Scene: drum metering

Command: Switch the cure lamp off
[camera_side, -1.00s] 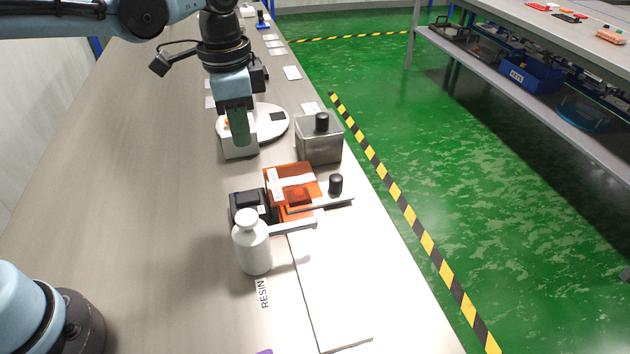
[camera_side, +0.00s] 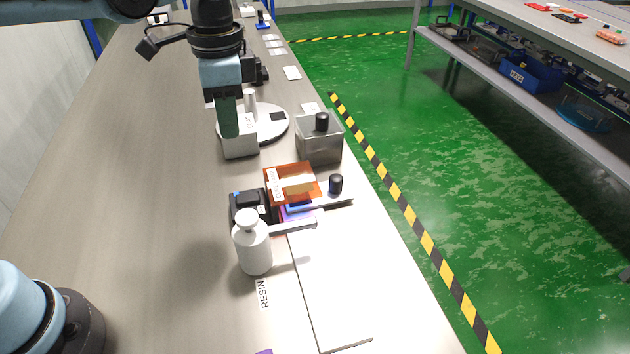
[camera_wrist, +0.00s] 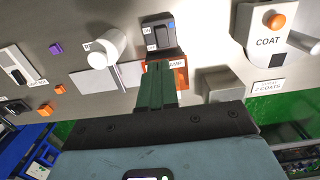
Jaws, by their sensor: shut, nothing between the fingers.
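The cure lamp unit appears to be the black box (camera_side: 250,205) behind the white bottle, beside a tilted orange shield (camera_side: 282,172). A blue-violet glow (camera_side: 300,211) shows under the shield, and a small blue spot shows on the box. In the wrist view the black box (camera_wrist: 160,40) lies just beyond my fingertips, with the orange shield (camera_wrist: 181,76) and a partly hidden label by it.
A white bottle (camera_side: 253,250) stands near the RESIN label, in front of the lamp box. A metal tank (camera_side: 319,145) with a black knob stands at right. The white coater (camera_wrist: 262,50) has an orange button and a COAT label. The bench's left side is clear.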

